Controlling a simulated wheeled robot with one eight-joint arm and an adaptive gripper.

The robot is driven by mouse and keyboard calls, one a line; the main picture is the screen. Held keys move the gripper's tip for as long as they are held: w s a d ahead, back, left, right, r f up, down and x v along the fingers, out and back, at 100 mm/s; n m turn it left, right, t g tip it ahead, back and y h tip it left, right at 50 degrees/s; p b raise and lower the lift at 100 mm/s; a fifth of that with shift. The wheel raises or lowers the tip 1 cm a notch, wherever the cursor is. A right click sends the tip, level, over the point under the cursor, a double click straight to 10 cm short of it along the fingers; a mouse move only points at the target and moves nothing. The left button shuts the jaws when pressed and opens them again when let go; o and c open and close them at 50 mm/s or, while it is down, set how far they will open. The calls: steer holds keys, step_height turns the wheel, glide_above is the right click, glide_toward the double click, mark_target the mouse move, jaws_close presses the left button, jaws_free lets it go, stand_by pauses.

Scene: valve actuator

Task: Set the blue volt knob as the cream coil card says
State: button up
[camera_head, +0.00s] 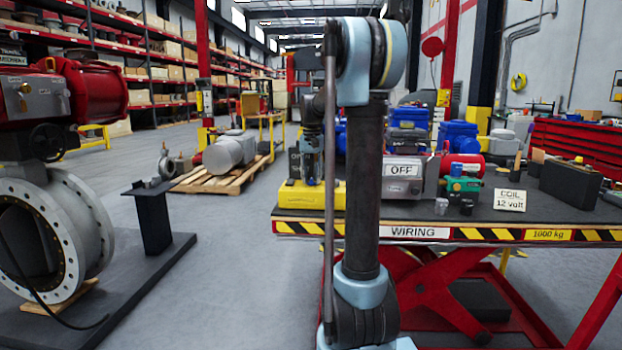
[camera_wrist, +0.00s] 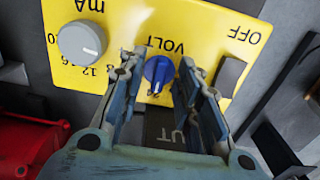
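The cream coil card (camera_head: 510,199) stands on the right of the workbench and reads "COIL 12 volt". The yellow box (camera_head: 327,196) lies at the bench's left end; in the wrist view its face (camera_wrist: 125,14) appears upside down. The blue volt knob (camera_wrist: 158,72) sits below the word VOLT, its white pointer aimed down in the picture. The scale mark by the pointer is partly hidden and too small to read. My gripper (camera_wrist: 160,70) is open, with one finger on each side of the knob and visible gaps between. In the head view it is over the box.
A grey mA knob (camera_wrist: 82,43) and a dark switch (camera_wrist: 230,76) by the word OFF flank the blue knob. A grey unit with an OFF sign (camera_head: 404,170) stands right of the box. Blue actuators and small parts crowd the bench. A large valve (camera_head: 85,225) stands left.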

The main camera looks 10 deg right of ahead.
jaws_close()
steer(key=shift+n, duration=0.4)
steer(key=n, duration=0.4)
steer(key=shift+d+n, duration=0.1)
steer(key=shift+n, duration=0.2)
steer(key=shift+w+d+n, duration=0.1)
steer(key=shift+n, duration=2.2)
jaws_free()
